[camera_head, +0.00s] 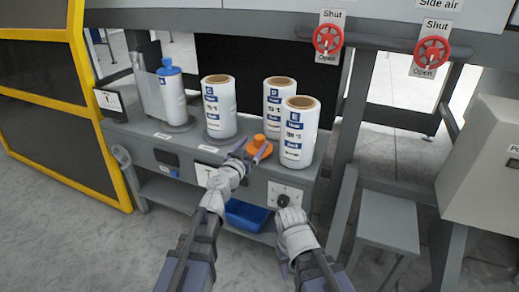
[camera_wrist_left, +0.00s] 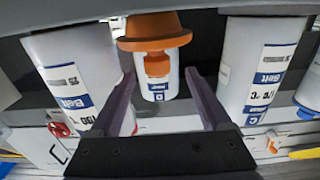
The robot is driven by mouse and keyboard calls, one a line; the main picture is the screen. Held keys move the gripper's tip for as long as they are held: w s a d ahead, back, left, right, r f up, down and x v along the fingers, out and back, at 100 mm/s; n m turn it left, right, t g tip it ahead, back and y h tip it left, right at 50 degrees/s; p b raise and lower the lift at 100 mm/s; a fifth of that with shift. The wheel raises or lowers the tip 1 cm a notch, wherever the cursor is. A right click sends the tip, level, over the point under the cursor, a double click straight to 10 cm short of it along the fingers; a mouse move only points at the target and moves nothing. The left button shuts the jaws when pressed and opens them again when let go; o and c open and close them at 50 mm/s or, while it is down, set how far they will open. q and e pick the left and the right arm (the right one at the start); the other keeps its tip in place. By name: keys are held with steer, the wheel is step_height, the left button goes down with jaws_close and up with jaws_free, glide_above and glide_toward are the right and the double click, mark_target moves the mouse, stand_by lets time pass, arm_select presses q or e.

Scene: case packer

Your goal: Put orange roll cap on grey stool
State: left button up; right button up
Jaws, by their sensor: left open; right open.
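The orange roll cap (camera_head: 258,142) sits on the grey machine shelf between white rolls. In the left wrist view the orange roll cap (camera_wrist_left: 153,30) shows at the top centre, ahead of the fingers. My left gripper (camera_head: 254,156) is right in front of the cap, open, with nothing between its fingers. In its wrist view the two dark fingers of the left gripper (camera_wrist_left: 161,85) stand apart. The grey stool (camera_head: 388,219) stands on the floor at the right, its top bare. My right gripper (camera_head: 288,212) is low by the machine's front panel, away from the cap; its fingers are hard to make out.
White rolls stand beside the cap: one left (camera_head: 219,106), one behind (camera_head: 277,98), one right (camera_head: 298,131). A roll with a blue cap (camera_head: 172,94) is farther left. A blue bin (camera_head: 246,215) sits below the shelf. A grey post (camera_head: 347,150) stands between shelf and stool.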

mark_target(258, 142)
arm_select(q)
steer(key=x, duration=0.5)
steer(key=shift+d+f, duration=0.15)
steer(key=shift+s, duration=0.1)
jaws_close()
stand_by(0.4)
